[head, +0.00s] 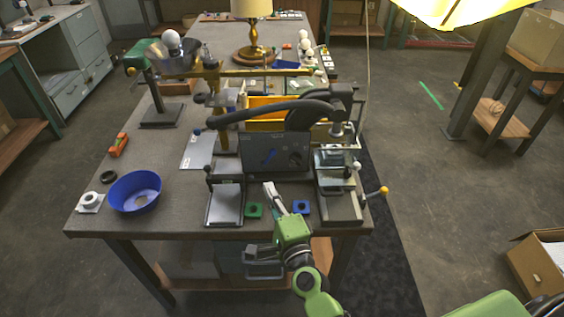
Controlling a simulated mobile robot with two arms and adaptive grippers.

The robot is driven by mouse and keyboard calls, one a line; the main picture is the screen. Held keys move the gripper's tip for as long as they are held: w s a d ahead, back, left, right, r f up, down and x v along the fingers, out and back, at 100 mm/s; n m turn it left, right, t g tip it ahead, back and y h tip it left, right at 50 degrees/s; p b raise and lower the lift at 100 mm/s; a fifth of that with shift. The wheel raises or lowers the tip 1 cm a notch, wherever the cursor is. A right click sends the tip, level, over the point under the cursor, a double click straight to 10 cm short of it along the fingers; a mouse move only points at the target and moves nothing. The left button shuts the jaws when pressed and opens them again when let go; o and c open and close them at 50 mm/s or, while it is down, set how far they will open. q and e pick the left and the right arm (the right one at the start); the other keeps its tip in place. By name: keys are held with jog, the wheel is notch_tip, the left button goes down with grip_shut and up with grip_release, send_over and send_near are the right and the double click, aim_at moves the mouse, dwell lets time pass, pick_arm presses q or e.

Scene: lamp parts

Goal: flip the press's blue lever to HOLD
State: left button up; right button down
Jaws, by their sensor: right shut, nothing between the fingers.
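A blue lever (269,156) sits on the face of a dark upright panel (257,171) in the middle of the bench, tilted with its top to the right. A dark round knob (295,158) is to its right on the same panel. Any HOLD marking is too small to read. A press-like machine (338,205) with a yellow-knobbed handle stands just right of the panel. My right gripper (269,187) is shut and empty, reaching in from the front edge, below and in front of the lever and apart from it in the picture. My left gripper is out of view.
Small green (254,211) and blue (301,208) blocks lie either side of my right gripper. A flat tray-like fixture (225,206) stands to the left. A curved black arm (268,112) passes above the panel. A blue bowl (135,191) is at the left.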

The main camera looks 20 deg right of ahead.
aim_at(268, 158)
jog(key=d+m+h, duration=0.1)
jog(key=m, duration=0.1)
jog(key=d+f+m+h, duration=0.1)
jog(key=d+m+h, duration=0.1)
jog(key=w+d+m+h, duration=0.1)
jog(key=m, duration=0.1)
jog(key=shift+d+f+h, duration=0.3)
jog(key=shift+f+h, duration=0.05)
jog(key=shift+h, duration=0.05)
jog(key=shift+w, duration=0.2)
jog(key=p+x, duration=0.1)
jog(key=x, duration=0.8)
jog(key=shift+w+d+f, duration=0.1)
jog(key=shift+w+f, duration=0.05)
jog(key=shift+w, duration=0.25)
jog(key=shift+d, duration=0.1)
